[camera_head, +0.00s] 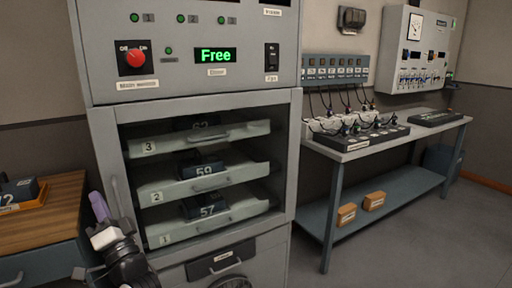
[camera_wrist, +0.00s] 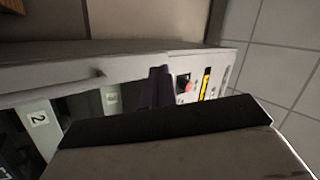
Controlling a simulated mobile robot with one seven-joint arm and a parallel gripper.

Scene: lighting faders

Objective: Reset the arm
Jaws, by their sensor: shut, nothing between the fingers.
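My arm shows at the lower left of the head view, folded low in front of the cabinet's left edge. My gripper (camera_head: 99,205) has purple fingers pointing up, close together with nothing between them. In the wrist view the gripper fingers (camera_wrist: 158,86) are also together, in front of the cabinet frame. The grey cabinet (camera_head: 298,170) stands just beyond the gripper. I cannot tell whether the gripper touches it.
The cabinet holds three numbered trays (camera_head: 205,186), with dark blocks on them. Its top panel has a red knob (camera_head: 136,58) and a green "Free" display (camera_head: 215,55). A wooden-topped drawer unit (camera_head: 40,218) stands left. A workbench (camera_head: 385,140) stands right, with clear floor before it.

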